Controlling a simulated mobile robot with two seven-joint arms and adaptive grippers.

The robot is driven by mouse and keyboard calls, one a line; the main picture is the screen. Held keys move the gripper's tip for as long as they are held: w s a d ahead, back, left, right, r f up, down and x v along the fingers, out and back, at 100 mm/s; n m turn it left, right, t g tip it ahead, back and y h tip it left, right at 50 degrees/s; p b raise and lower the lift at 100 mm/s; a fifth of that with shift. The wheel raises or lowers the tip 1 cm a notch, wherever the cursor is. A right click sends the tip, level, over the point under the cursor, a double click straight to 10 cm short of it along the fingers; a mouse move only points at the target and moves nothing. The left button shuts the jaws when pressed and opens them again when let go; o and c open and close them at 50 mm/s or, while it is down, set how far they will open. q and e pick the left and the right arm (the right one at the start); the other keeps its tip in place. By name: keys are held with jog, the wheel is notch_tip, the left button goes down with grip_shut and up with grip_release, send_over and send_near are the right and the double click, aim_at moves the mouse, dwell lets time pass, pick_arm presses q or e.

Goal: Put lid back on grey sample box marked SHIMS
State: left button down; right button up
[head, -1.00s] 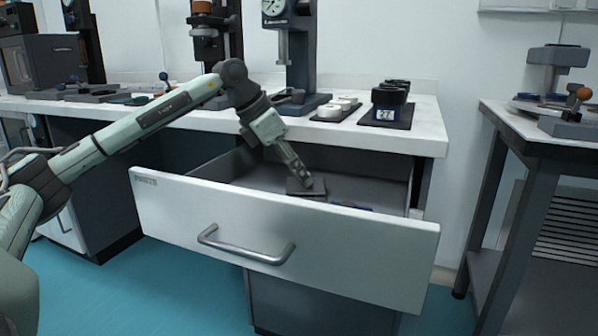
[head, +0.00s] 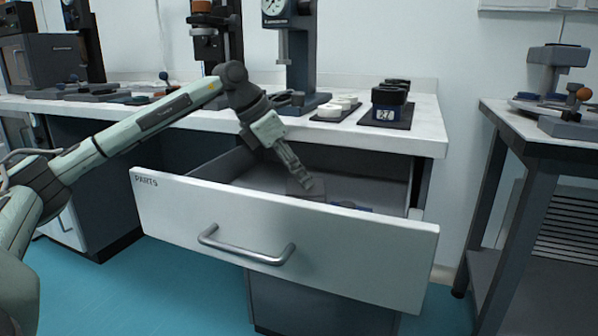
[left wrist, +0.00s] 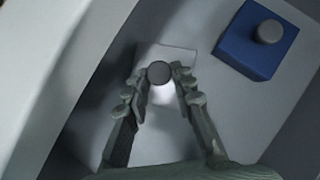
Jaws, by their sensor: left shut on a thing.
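My left gripper (head: 311,186) reaches down into the open drawer. In the left wrist view its fingers (left wrist: 161,82) are shut on the round grey knob (left wrist: 159,72) of a grey square lid (left wrist: 172,53). The lid (head: 297,189) also shows in the head view, low behind the drawer front. I cannot make out the grey box below the lid or a SHIMS mark, nor tell whether the lid is seated. My right gripper is not in view.
A blue box (left wrist: 256,42) with a grey knob lies close by in the drawer, to the upper right. The white drawer front (head: 330,245), marked PARTS, stands near the gripper. On the white bench (head: 425,125) above are stands and trays.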

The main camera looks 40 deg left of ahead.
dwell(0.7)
pick_arm(q)
jog(key=c, duration=1.2)
grip_release()
jog(key=shift+o, duration=0.2)
jog(key=o, duration=0.4)
jog(key=shift+o, duration=0.2)
